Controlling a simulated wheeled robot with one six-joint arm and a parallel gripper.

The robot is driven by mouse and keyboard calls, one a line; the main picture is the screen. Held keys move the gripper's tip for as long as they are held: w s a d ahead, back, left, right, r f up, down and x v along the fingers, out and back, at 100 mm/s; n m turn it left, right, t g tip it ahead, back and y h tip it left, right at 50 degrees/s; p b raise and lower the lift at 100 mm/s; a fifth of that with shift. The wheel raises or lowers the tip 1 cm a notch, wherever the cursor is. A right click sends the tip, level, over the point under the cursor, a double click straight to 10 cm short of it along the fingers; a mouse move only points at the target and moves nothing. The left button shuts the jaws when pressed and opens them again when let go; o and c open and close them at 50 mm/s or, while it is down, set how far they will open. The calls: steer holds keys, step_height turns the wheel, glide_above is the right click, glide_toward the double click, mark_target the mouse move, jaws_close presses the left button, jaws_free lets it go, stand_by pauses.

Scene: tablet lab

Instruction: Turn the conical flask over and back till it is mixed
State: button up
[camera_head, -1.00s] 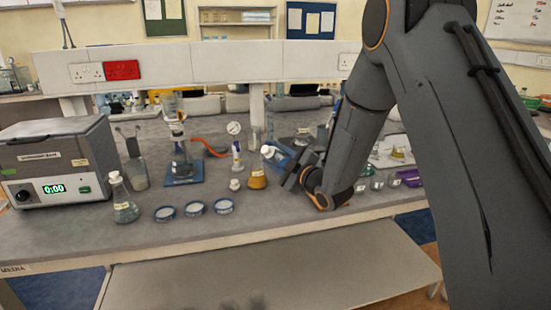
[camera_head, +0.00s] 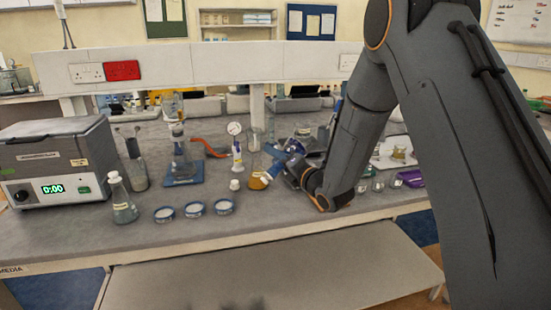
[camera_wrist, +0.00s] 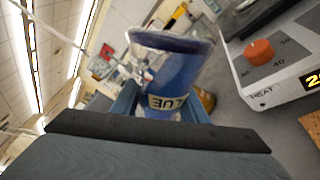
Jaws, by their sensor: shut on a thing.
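The conical flask with blue liquid (camera_wrist: 172,75) is held in my gripper (camera_head: 287,168). In the wrist view its broad end is toward the top, and a label reading BLUE sits near the jaws. In the head view the flask (camera_head: 274,165) is a small blue shape with a white part low on its left, tilted and clear of the bench. My gripper is shut on it; the fingertips (camera_wrist: 165,105) are mostly hidden behind the flask.
A flask of amber liquid (camera_head: 257,183) stands close by the held flask. Several blue-rimmed dishes (camera_head: 194,209) and a stoppered flask (camera_head: 122,200) stand to the left. A hotplate (camera_wrist: 270,65) shows right in the wrist view.

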steer(key=m, duration=0.8)
steer(key=shift+r, duration=0.2)
steer(key=m, duration=0.4)
steer(key=shift+p, duration=0.35)
steer(key=m+p, duration=0.1)
steer(key=m, duration=0.5)
steer(key=m+p, duration=0.1)
steer(key=m, duration=0.5)
steer(key=shift+w+d+r+m, duration=0.1)
steer(key=shift+d+r+m, duration=0.05)
steer(key=shift+m, duration=0.15)
